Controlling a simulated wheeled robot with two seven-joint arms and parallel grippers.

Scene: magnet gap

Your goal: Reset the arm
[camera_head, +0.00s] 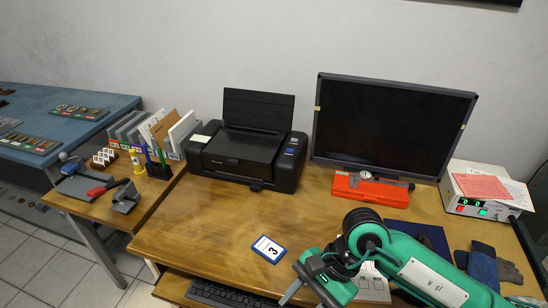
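My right arm, green and black, comes in from the lower right over the front of the wooden desk (200,215). My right gripper (306,287) hangs near the desk's front edge, left of the arm's black wrist joint. A grey finger points down and left, but the frame does not clearly show whether the fingers are apart. I see nothing clearly held in it. My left arm and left gripper are not in view.
The desk's left-middle is clear.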

